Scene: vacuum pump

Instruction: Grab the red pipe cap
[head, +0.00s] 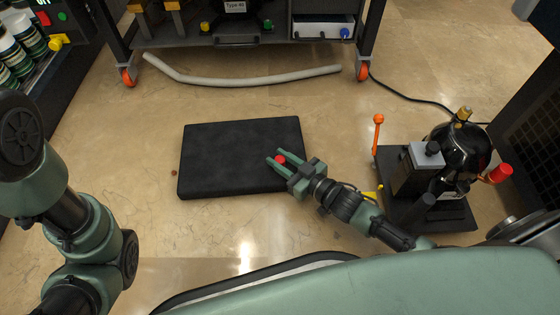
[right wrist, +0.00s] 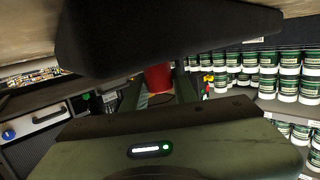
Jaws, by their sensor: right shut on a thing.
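My right gripper (head: 280,160) is over the right part of a black mat (head: 225,150) on the floor. It is shut on a small red pipe cap (head: 280,159), which shows between its two green fingers. In the right wrist view the red cap (right wrist: 158,77) sits between the fingers, below the dark mat (right wrist: 150,40) that fills the upper part of the picture. I cannot tell whether the cap touches the mat. My left arm shows at the left of the head view, but its gripper is not in view.
A grey hose (head: 240,81) lies before a wheeled cart (head: 240,35). Shelved jars (head: 25,40) stand at the far left. Floor left of the mat is mostly clear.

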